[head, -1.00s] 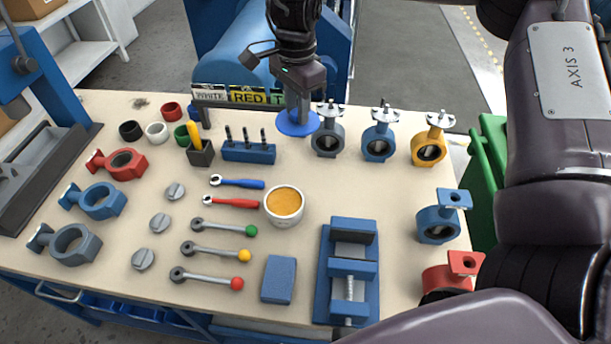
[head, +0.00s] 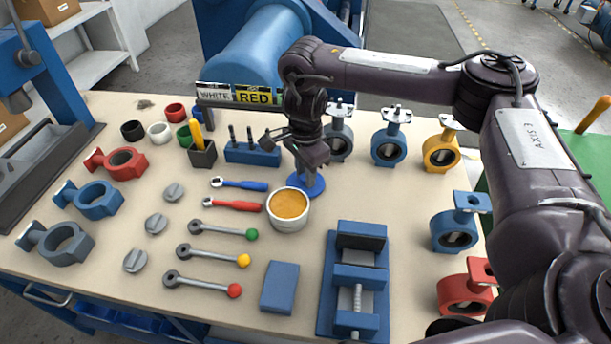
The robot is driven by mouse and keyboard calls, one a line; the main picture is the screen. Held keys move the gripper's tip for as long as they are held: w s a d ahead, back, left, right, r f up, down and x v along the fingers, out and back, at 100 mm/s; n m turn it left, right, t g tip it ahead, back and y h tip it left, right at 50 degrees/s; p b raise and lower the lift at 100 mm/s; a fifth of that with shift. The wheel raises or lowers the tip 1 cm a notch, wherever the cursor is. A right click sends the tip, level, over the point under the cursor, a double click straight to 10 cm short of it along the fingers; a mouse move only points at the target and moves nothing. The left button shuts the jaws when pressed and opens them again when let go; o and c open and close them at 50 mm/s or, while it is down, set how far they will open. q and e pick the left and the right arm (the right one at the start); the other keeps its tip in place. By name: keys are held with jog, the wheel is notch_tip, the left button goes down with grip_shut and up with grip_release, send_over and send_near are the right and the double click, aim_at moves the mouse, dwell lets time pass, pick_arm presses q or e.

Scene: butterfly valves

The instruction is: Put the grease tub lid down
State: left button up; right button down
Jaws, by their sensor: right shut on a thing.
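The grease tub (head: 288,209) is a white round tub of orange-yellow grease, standing uncovered near the middle of the bench. The lid (head: 312,190) is a flat blue disc just behind and to the right of the tub. My right gripper (head: 304,176) points down and is shut on the lid, partly hiding it. I cannot tell whether the lid touches the bench or hangs just above it. My left gripper is not in view.
A blue vise (head: 357,270) stands right of the tub. A red-handled wrench (head: 233,204) lies left of it. Bare bench (head: 345,197) shows right of the lid.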

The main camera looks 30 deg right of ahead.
jog(key=shift+f, duration=0.2)
jog(key=shift+f, duration=0.15)
jog(key=c, duration=1.2)
grip_release()
jog(key=shift+o, duration=0.2)
